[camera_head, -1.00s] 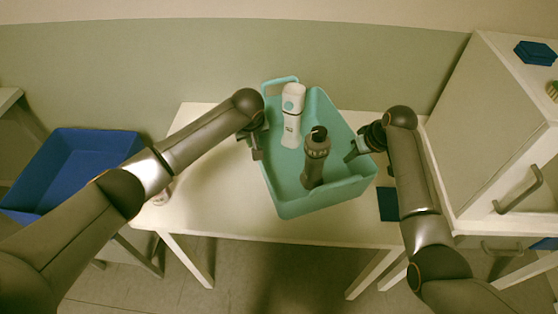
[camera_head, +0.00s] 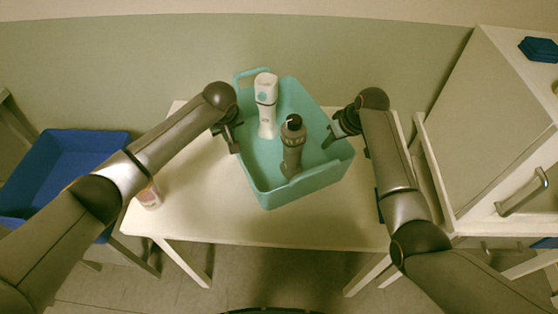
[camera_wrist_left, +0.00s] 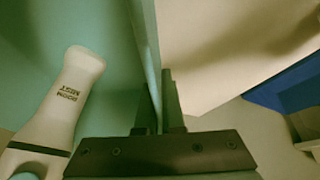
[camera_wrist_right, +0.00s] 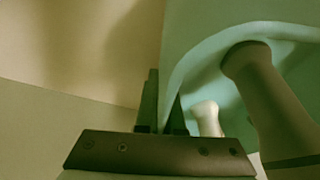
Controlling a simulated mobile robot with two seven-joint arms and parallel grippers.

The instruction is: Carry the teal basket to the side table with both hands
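The teal basket (camera_head: 310,185) is over the white table (camera_head: 200,225) in the head view and appears raised, though the gap is hard to judge. A white bottle (camera_head: 266,115) and a dark grey bottle (camera_head: 292,150) stand inside it. My left gripper (camera_head: 235,140) is shut on its left wall; in the left wrist view the fingers (camera_wrist_left: 160,105) straddle the wall. My right gripper (camera_head: 332,138) is at the right wall; in the right wrist view its fingers (camera_wrist_right: 162,105) pinch the rim. I cannot tell which furniture is the side table.
A blue bin (camera_head: 60,165) stands at the left. A small bottle (camera_head: 149,195) stands on the table's left end. A white cabinet (camera_head: 490,130) with handles is close on the right. The table's front strip is clear.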

